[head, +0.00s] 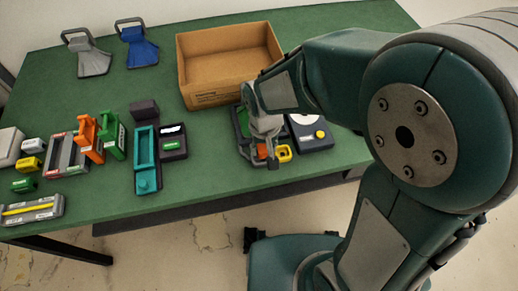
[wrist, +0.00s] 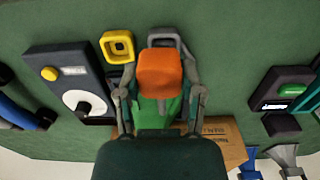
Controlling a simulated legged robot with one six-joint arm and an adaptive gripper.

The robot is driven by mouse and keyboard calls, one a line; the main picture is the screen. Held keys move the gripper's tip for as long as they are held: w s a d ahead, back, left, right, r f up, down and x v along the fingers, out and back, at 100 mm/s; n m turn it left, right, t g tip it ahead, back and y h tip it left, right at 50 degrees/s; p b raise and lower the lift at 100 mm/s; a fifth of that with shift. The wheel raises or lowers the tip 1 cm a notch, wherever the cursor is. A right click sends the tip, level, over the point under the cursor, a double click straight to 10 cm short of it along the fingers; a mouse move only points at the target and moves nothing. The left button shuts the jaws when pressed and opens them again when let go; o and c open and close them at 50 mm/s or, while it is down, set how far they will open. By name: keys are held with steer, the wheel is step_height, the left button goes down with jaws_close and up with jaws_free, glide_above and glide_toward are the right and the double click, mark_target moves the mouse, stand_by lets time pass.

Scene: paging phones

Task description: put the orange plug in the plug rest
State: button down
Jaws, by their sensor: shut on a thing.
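The orange plug (wrist: 160,72) is between the fingers of my gripper (wrist: 160,95), which is shut on it; in the head view a bit of its orange shows under my gripper (head: 265,150). A grey open-topped holder (wrist: 165,38) is just beyond the plug in the wrist view, partly hidden by it. A yellow square holder (wrist: 118,46) with a dark opening stands beside it. I cannot tell which holder is the plug rest, or whether the plug touches one. A green part (wrist: 157,112) shows below the plug between the fingers.
A dark unit with a white dial (head: 310,130) stands to the right of my gripper. A cardboard box (head: 230,65) is behind. A teal tray (head: 146,160), a dark unit (head: 173,142) and orange and green upright pieces (head: 88,138) stand left. The green table's front edge is near.

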steer(key=w+f, duration=0.1)
steer(key=f, duration=0.1)
steer(key=w+a+f, duration=0.1)
steer(key=shift+w+a+f, duration=0.15)
steer(key=shift+w+f, duration=0.2)
steer(key=shift+w, duration=0.05)
steer(key=shift+f, duration=1.55)
steer(key=shift+f, duration=0.15)
steer(key=shift+c, duration=1)
jaws_free()
step_height(320, 180, up, 12)
steer(key=s+d+r+m+t, duration=0.1)
steer(key=s+d+r+t, duration=0.1)
steer(key=s+d+r, duration=0.3)
steer(key=s+d+r+m+t, duration=0.2)
steer(key=s+d+r, duration=0.4)
steer(key=d+r, duration=0.3)
steer(key=d+t, duration=0.1)
steer(key=d, duration=0.2)
steer(key=shift+d+t, duration=0.2)
steer(key=shift+t, duration=0.1)
